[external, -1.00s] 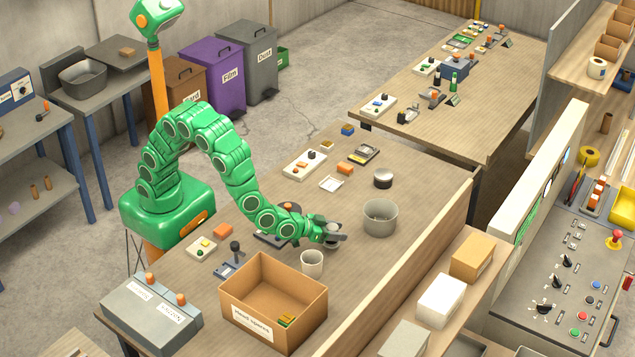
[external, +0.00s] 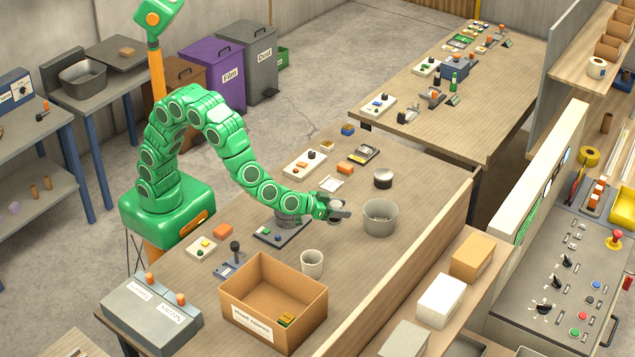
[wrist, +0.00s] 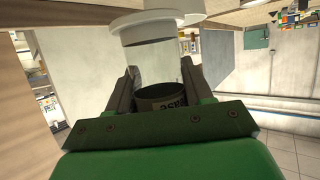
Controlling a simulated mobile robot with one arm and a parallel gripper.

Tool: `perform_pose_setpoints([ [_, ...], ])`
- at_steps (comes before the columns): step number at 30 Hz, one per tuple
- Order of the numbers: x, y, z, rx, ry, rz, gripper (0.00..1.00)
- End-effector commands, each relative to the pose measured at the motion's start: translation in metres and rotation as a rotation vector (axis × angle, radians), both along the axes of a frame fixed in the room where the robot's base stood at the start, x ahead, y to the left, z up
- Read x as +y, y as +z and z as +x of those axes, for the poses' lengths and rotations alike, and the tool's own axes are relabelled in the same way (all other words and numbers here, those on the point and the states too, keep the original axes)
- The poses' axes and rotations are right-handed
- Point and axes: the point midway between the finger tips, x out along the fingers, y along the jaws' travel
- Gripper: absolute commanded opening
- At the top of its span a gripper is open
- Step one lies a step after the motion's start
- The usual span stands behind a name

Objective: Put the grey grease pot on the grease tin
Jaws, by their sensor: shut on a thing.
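My gripper (external: 338,211) is shut on the grey grease pot (external: 336,204), which is mostly hidden by the fingers in the external view. In the wrist view a dark-rimmed pot with partly readable lettering (wrist: 163,95) shows between the two fingers, its lower part hidden by the green palm. The pot and this tin are apart.
A large grey open bin (external: 380,218) stands close to the right of my gripper. A white cup (external: 312,263) and a cardboard box (external: 273,300) are nearer.

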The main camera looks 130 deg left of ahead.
Motion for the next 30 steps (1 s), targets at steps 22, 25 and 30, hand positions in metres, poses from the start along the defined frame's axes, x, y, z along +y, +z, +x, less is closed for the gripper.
perform_pose_setpoints([
  [22, 0.222, 0.076, -0.085, -0.004, 0.451, -0.004, 0.17],
  [25, 0.248, 0.077, -0.108, -0.003, 0.514, -0.005, 0.17],
  [30, 0.28, 0.077, -0.138, -0.002, 0.596, 0.0, 0.17],
])
